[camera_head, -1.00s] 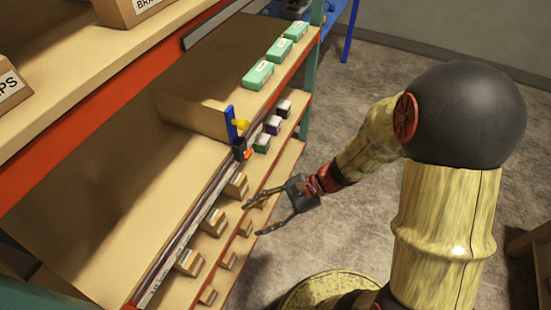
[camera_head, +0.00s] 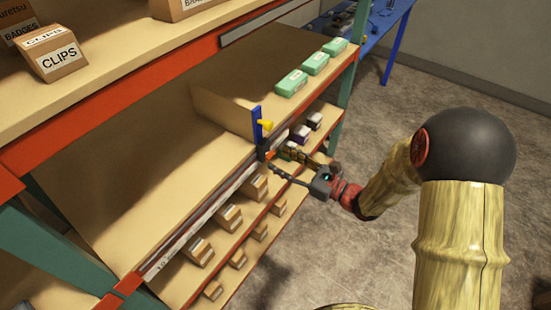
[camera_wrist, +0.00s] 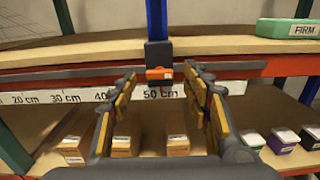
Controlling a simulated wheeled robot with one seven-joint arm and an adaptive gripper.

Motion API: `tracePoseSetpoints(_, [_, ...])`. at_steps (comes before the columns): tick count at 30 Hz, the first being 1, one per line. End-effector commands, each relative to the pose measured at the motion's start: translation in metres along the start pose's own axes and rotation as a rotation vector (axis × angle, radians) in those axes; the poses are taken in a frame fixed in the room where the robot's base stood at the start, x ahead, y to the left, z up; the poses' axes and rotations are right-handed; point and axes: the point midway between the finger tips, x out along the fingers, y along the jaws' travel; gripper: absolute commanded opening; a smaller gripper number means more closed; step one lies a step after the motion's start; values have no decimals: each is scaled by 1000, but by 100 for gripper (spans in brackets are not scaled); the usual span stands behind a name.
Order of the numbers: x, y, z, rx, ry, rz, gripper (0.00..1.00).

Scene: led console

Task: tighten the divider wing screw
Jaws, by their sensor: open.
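A small orange piece (camera_wrist: 158,73), which looks like the wing screw, sits low on the block, just above the "50 cm" mark. My gripper (camera_head: 277,158) is open and empty, pointing at the clamp. In the wrist view its fingertips (camera_wrist: 160,78) stand to the left and right of the orange piece, with gaps; contact cannot be told.
A scale strip (camera_wrist: 80,97) runs along the rail. Small cardboard boxes (camera_head: 228,217) stand on the shelf below. Green boxes (camera_head: 291,83) sit on the shelf right of the divider. Shelf space left of the divider (camera_head: 150,180) is bare. A green rack post (camera_head: 50,245) stands at left.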

Motion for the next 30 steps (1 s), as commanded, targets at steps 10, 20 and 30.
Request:
tracePoseSetpoints(10, [31,1,-1,0,2,2,48])
tracePoseSetpoints(20, [31,0,0,0,1,1,44])
tracePoseSetpoints(30, [31,0,0,0,1,1,25])
